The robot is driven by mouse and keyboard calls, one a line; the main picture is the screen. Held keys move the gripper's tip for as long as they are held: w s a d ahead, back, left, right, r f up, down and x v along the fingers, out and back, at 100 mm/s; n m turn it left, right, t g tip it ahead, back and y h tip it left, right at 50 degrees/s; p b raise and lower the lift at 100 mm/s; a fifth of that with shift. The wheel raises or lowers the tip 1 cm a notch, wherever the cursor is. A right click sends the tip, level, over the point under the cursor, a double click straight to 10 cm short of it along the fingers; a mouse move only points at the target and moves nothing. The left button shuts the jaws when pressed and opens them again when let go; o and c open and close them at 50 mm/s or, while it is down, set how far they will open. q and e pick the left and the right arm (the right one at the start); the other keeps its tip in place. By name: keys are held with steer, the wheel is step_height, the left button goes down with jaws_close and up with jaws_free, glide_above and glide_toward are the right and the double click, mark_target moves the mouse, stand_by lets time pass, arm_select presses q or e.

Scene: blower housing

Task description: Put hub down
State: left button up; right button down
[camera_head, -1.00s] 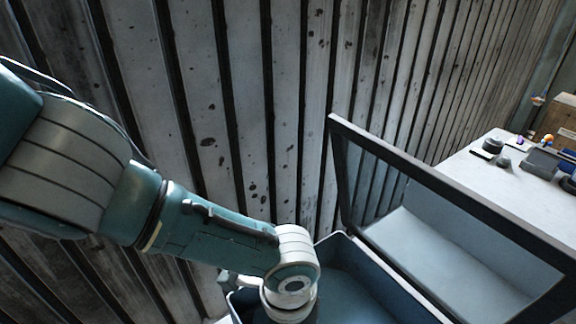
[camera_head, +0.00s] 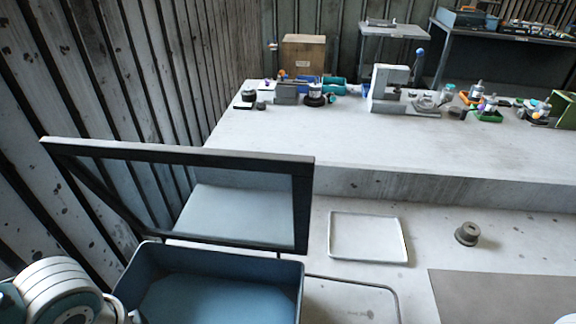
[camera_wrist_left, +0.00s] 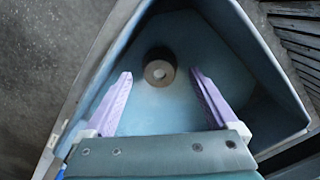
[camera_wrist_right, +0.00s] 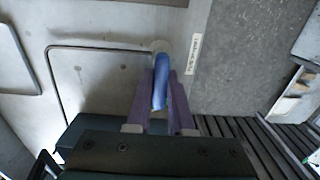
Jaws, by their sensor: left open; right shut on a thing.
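A grey-brown ring-shaped piece with a centre hole, which looks like the hub (camera_wrist_left: 159,70), sits on the floor of the blue bin (camera_head: 300,275) in the left wrist view. My left gripper (camera_wrist_left: 160,95) is open, its two fingers spread apart on the near side of the hub, with clear space around it. In the head view the hub and left fingers are hidden. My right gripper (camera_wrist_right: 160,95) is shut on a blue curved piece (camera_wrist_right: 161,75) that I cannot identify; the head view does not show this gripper.
A dark-framed raised lid (camera_head: 180,157) stands behind the bin. On the bench lie a white tray (camera_head: 367,237), a similar brown-grey round part (camera_head: 467,233) and a grey mat (camera_head: 505,298). Several tools and parts line the rear ledge. A slatted wall (camera_head: 90,90) closes the left side.

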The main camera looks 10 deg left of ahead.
arm_select(q)
step_height(320, 180, up, 9)
steer(key=s+d+r+n+t+h, duration=0.25)
steer(key=d+r, duration=0.25)
steer(key=d, duration=0.4)
steer(key=s+a+r+n+t+y, duration=0.1)
steer(key=s+a+r+n+y, duration=0.1)
steer(key=s+a+r+n, duration=0.1)
steer(key=a+r+n, duration=0.1)
steer(key=a, duration=0.1)
steer(key=shift+s+a+r, duration=0.25)
steer(key=shift+a+r, duration=0.1)
steer(key=shift+n, duration=0.25)
